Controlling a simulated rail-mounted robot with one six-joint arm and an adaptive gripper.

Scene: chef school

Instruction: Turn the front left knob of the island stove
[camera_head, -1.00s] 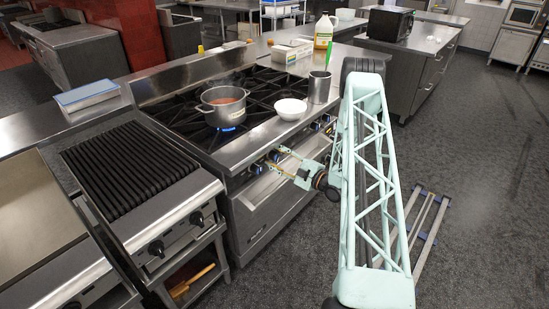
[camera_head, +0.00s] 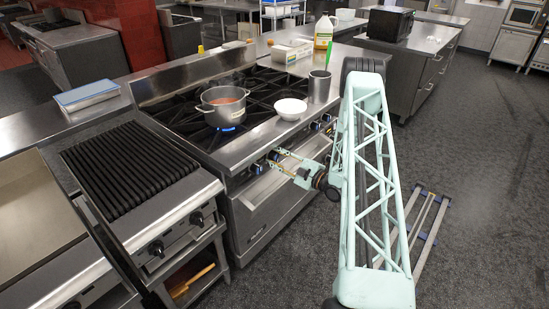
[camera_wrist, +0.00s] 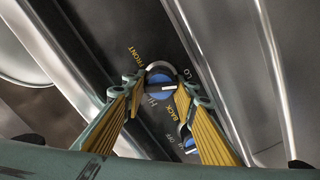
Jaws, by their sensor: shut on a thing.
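The island stove (camera_head: 262,196) has a row of blue-ringed knobs along its front panel. In the wrist view, a round knob with a blue face and a pale bar (camera_wrist: 160,84) lies between the two fingertips of my gripper (camera_wrist: 161,88). The fingers are closed in on its sides. "FRONT" is printed beside it to the left and "BACK" below right. In the head view, my gripper (camera_head: 278,162) reaches the panel near the left-end knobs, and its fingers partly hide the held knob. A neighbouring knob (camera_head: 256,168) shows just left of it.
A steel pot (camera_head: 221,113) with reddish contents stands over a blue flame (camera_head: 227,129). A white bowl (camera_head: 290,108) and a metal canister (camera_head: 319,88) stand near the front edge. A grill (camera_head: 131,167) adjoins the stove. A second blue knob (camera_wrist: 190,143) is close to the right finger.

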